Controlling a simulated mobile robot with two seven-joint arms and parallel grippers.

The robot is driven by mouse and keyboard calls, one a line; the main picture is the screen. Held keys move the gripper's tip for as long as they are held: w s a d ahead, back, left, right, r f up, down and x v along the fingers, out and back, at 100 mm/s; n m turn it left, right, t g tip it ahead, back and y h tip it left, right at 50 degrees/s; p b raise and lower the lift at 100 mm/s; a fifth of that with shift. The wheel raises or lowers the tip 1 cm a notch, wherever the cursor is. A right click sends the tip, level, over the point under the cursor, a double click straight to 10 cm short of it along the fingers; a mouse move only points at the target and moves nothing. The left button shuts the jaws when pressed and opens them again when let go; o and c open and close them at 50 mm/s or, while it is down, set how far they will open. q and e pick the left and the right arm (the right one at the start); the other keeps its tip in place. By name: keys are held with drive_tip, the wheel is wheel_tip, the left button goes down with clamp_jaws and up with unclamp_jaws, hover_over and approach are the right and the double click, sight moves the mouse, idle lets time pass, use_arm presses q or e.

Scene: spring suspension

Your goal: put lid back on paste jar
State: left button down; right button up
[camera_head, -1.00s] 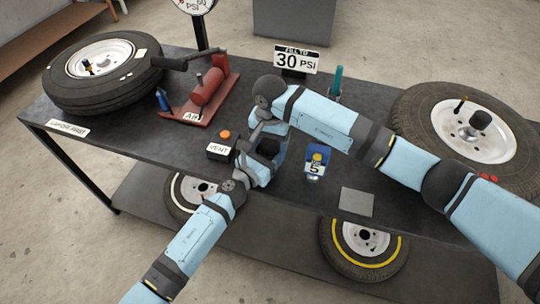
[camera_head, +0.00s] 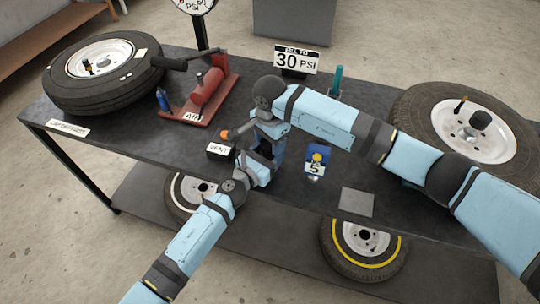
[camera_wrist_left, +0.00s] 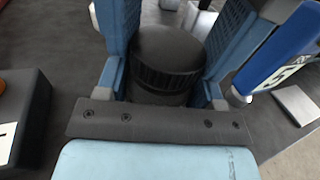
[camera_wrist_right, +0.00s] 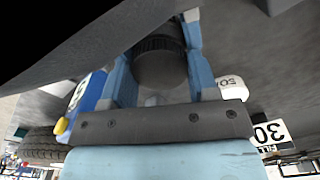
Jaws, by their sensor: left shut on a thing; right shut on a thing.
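The dark lid (camera_wrist_left: 168,50) shows between blue fingers in the left wrist view, with a smooth round top and ribbed rim. The dark paste jar (camera_wrist_left: 158,97) is directly beneath it; I see no clear gap, but cannot tell whether the lid is seated. My left gripper (camera_head: 263,163) is shut on the jar. My right gripper (camera_head: 268,143) is above and close to the left one, shut on the lid, which also shows in the right wrist view (camera_wrist_right: 160,68). In the head view my arms mostly hide jar and lid.
A vent box (camera_head: 220,151) with an orange knob stands just left of the grippers. A blue bottle labelled 5 (camera_head: 317,158) is close on the right. A grey square pad (camera_head: 356,202) lies near the front edge. Wheels (camera_head: 105,70) (camera_head: 470,125) occupy both table ends.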

drive_tip(key=m, duration=0.7)
drive_tip(key=o, duration=1)
drive_tip(key=shift+s, duration=0.1)
drive_tip(key=shift+r, duration=2.3)
